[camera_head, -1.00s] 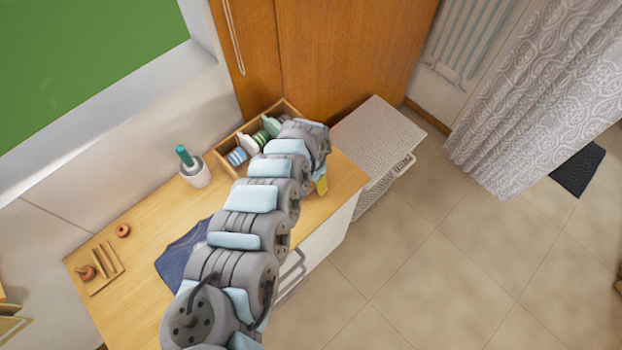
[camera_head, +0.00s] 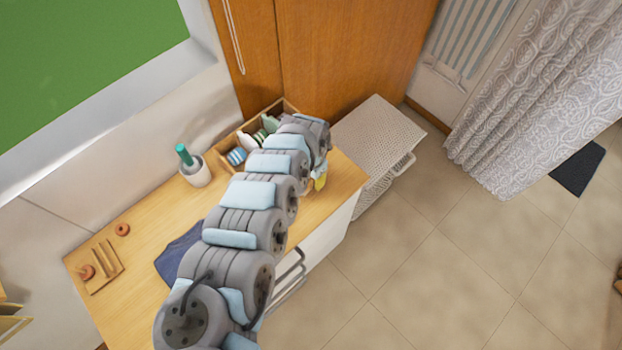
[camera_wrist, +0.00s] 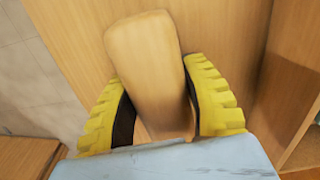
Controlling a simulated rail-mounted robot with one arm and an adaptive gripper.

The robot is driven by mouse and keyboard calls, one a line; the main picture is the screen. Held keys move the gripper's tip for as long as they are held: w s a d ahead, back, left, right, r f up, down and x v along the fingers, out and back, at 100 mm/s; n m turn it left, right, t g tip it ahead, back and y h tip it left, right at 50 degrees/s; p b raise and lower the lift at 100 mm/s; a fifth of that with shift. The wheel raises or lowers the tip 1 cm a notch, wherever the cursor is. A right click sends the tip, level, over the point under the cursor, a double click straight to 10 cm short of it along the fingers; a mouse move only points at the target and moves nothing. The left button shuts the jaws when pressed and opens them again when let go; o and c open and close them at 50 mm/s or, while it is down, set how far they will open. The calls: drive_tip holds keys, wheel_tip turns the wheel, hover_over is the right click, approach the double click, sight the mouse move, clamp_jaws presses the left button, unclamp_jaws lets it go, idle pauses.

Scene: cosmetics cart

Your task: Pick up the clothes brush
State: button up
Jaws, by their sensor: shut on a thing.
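A smooth, pale wooden piece with a rounded end, which I take to be the clothes brush (camera_wrist: 145,40), is between my gripper's yellow fingers in the wrist view. My gripper (camera_wrist: 154,78) is shut on it, with one finger against each side. The brush's lower part is hidden by the fingers and the blue wrist cover, and no bristles show.
A wooden box (camera_head: 232,170) with striped balls and bottles stands at the back, partly behind my arm. A dark blue cloth (camera_head: 176,254) and wooden holder (camera_head: 97,268) lie left. A white basket (camera_head: 378,140) stands right.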

wheel_tip(320, 180, up, 9)
drive_tip(key=shift+a+f, duration=0.1)
idle(0.3)
